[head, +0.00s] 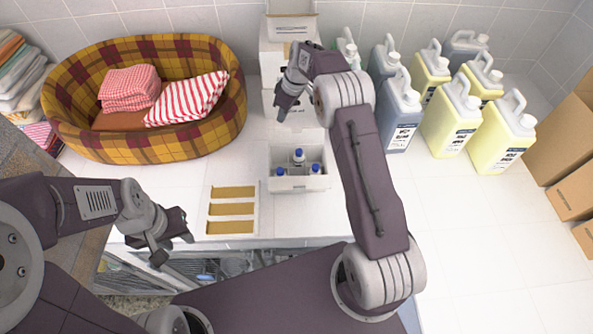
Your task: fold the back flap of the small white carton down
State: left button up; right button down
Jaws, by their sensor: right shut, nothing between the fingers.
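The small white carton (298,184) stands in the middle of the white counter. Its top is open, and white bottles with blue caps (298,155) show inside. A pale panel at its back edge looks raised, but its exact angle is hard to tell. My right gripper (281,113) is shut and empty, pointing down above and behind the carton, apart from it. My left gripper (176,250) looks open and empty, low at the left near the counter's front edge, away from the carton.
White boxes (271,64) stand behind my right gripper, the top one with a raised lid. Several jugs (451,122) stand at back right. A plaid basket (190,143) with cloths is at left. A white panel with tan strips (245,212) lies left of the carton.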

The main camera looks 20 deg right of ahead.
jog(key=shift+f, duration=0.1)
dwell(0.6)
notch_tip(320, 180, down, 3)
jog(key=shift+r+b, duration=0.1)
jog(key=shift+b, duration=0.9)
